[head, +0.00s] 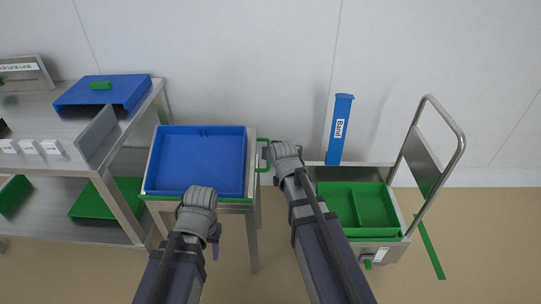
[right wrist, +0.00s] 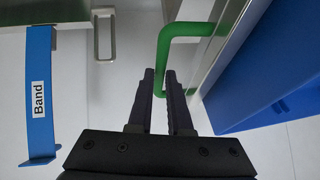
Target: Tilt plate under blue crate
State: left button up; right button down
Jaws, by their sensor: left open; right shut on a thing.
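The blue crate (head: 203,157) lies on a small metal stand left of centre in the head view. A green edge of the tilt plate (head: 160,198) shows below the crate's front. A green handle (head: 262,170) sticks out on the stand's right side. It also shows in the right wrist view (right wrist: 190,29). My right gripper (head: 266,153) is shut on this handle; its fingers (right wrist: 160,74) straddle the green bar. The crate's blue side (right wrist: 262,85) is right of them. My left gripper (head: 215,243) is open and empty in front of the stand, apart from the crate.
A metal cart (head: 376,251) with a green divided tray (head: 352,192) stands right of my right arm. A blue "Band" strip (head: 339,138) stands upright behind it. A metal shelf table (head: 90,171) with a blue lid (head: 122,88) is at left. Floor shows between stand and cart.

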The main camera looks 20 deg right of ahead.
jog(key=c, duration=0.8)
grip_release()
jog(key=shift+c, duration=0.2)
jog(key=shift+r, duration=0.1)
jog(key=p+v, duration=0.5)
jog(key=v, duration=0.2)
jog(key=shift+s+r, duration=0.2)
jog(key=shift+s, duration=0.1)
